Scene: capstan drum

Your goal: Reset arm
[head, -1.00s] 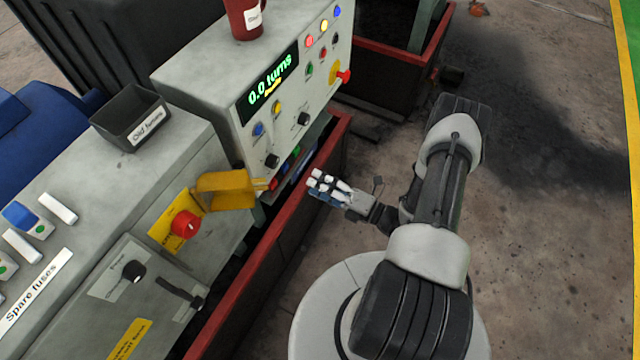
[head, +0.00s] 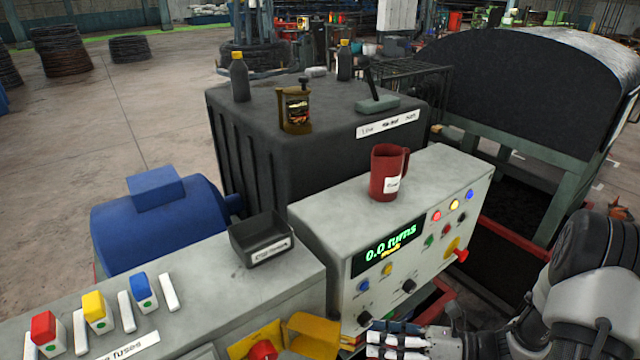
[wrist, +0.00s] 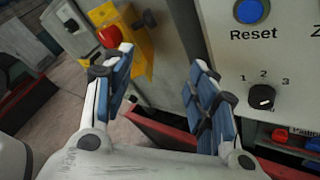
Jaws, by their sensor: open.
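My gripper (head: 378,340) is at the bottom of the head view, in front of the lower part of the grey control box (head: 320,226). In the wrist view its two blue-padded fingers (wrist: 160,62) are spread apart with nothing between them. A blue button (wrist: 251,11) labelled Reset is at the upper right of the wrist view, to the right of the fingers and apart from them. The blue button (head: 363,286) also shows on the box front in the head view. A green-lit display (head: 390,244) reads 0.0 turns.
A black knob (wrist: 262,97) marked 1, 2, 3 sits below the Reset button. A yellow flap (head: 312,335) and red knob (head: 262,350) are left of my gripper. A red mug (head: 386,174) stands on the box. A black tray (head: 262,240) and fuses lie left.

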